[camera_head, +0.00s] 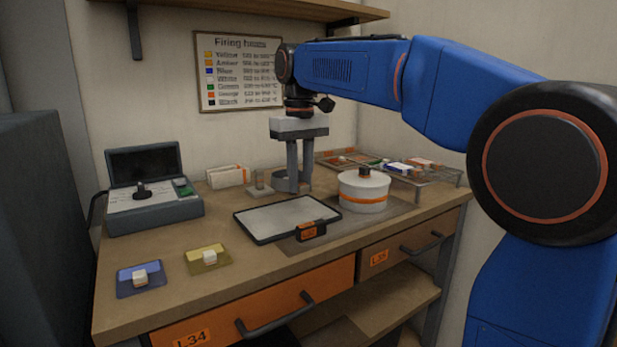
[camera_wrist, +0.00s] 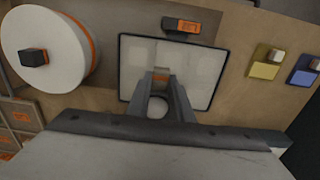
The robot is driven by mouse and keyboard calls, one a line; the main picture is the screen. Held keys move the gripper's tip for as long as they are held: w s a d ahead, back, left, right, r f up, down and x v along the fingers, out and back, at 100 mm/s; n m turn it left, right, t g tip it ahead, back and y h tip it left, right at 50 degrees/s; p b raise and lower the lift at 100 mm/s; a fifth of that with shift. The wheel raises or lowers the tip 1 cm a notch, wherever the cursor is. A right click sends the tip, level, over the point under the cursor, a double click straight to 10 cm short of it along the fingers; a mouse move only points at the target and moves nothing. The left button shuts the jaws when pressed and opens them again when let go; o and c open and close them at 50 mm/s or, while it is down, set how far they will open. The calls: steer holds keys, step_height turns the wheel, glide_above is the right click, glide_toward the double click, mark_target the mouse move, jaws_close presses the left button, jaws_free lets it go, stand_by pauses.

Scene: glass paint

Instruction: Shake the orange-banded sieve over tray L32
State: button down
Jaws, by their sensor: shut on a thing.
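Tray L32 (camera_head: 262,221) is a flat, dark-rimmed tray with a pale surface at the middle of the bench; its label block is on its front edge. It also shows in the wrist view (camera_wrist: 207,75). My gripper (camera_head: 299,176) points down behind the tray and is shut on a small grey, round thing, which I take for the orange-banded sieve (camera_head: 287,185). In the wrist view an orange patch shows between the fingertips, and a pale round shape (camera_wrist: 157,107) lies between the fingers, over the tray's far edge. The fingers hide part of the sieve.
A white drum with an orange band and dark knob (camera_head: 363,198) stands right of the tray. A wire rack (camera_head: 440,178) with coloured packets is behind it. A grey box with open lid (camera_head: 157,220) stands left. Blue (camera_head: 128,289) and yellow (camera_head: 194,266) cards lie front left.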

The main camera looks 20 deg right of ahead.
steer(key=shift+s+a, duration=1.7)
steer(key=shift+a, duration=3.45)
steer(key=w+d, duration=0.2)
steer(key=d, duration=0.6)
steer(key=w+d, duration=0.3)
steer(key=d, duration=0.5)
steer(key=shift+w, duration=0.1)
steer(key=shift+r, duration=2.5)
